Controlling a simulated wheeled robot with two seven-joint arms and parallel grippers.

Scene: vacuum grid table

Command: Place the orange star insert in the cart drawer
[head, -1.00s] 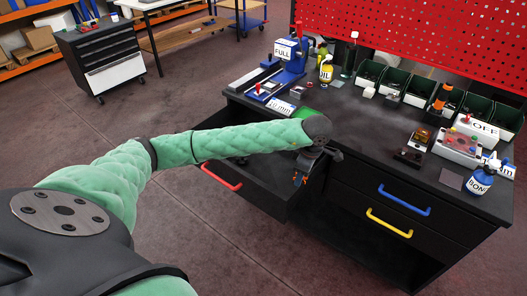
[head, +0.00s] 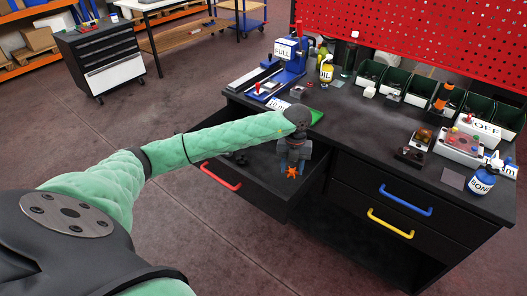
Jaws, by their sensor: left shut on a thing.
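The orange star insert (head: 292,171) shows at the tips of my left gripper (head: 292,164), which is shut on it and points down. Both are over the open black drawer (head: 262,190) with the red handle, at the left of the workbench. How high the star is above the drawer floor is hard to tell. My left arm crosses the drawer's left part and hides some of its inside. A dark drawer cart (head: 106,57) with a white lower front stands at the back left, its drawers shut. My right gripper is not in view.
The workbench top (head: 370,137) carries a blue press (head: 290,55), a yellow bottle (head: 326,70), green bins (head: 395,83) and a control box (head: 460,145). Shut drawers with blue (head: 405,201) and yellow (head: 390,224) handles lie right of the open one. Open floor lies left.

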